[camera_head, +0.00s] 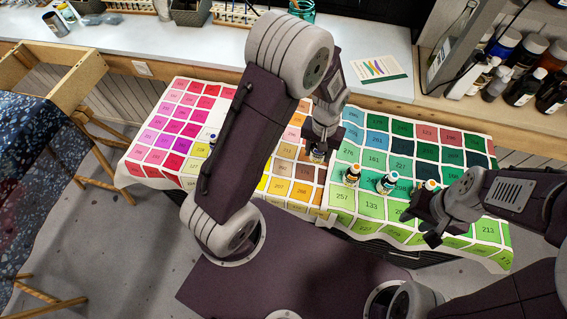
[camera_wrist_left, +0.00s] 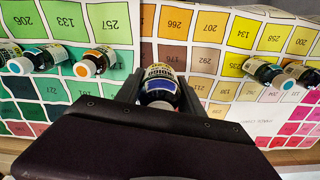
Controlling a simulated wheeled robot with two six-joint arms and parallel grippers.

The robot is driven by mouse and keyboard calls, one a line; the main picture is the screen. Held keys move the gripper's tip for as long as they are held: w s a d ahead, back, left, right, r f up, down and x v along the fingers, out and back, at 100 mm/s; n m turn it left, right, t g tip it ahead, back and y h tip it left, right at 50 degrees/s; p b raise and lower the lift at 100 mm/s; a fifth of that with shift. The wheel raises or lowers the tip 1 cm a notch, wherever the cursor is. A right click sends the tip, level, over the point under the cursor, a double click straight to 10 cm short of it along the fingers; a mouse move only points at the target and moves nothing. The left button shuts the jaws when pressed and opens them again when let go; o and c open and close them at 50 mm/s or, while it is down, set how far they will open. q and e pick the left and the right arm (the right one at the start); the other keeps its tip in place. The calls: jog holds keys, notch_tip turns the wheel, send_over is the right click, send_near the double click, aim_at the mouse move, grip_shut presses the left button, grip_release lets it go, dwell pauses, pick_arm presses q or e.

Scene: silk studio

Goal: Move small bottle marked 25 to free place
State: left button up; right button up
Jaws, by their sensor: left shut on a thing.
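My left gripper (camera_head: 320,140) is shut on a small dark bottle (camera_head: 318,155) with a printed label, over the orange and tan part of the colour chart. My right gripper (camera_head: 420,226) is over the green squares at the right and looks open and empty.
On the green side stand bottles with an orange cap (camera_head: 351,175), a blue cap (camera_head: 387,184) and an orange cap (camera_head: 428,186). In the wrist view, a blue-capped bottle (camera_wrist_left: 262,70) and a pale-capped bottle (camera_wrist_left: 302,72) are near the yellow squares. Chart squares between are bare.

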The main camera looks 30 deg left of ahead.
pick_arm(q)
send_over(282, 167)
notch_tip(282, 167, down, 7)
jog(key=shift+d+r, duration=0.1)
jog(key=shift+r, duration=0.1)
jog(key=shift+s+f, duration=0.1)
jog(key=shift+f, duration=2.05)
jog(key=o, duration=1.5)
jog(key=shift+c, duration=0.2)
notch_tip(282, 167, up, 12)
jog(key=p, duration=0.1)
jog(key=s+d+r+t, duration=0.1)
jog(key=s+d+r, duration=0.3)
jog(key=s+r, duration=0.3)
jog(key=shift+s+d+r+m, duration=0.15)
jog(key=shift+s+d+m, duration=0.25)
jog(key=shift+s, duration=0.15)
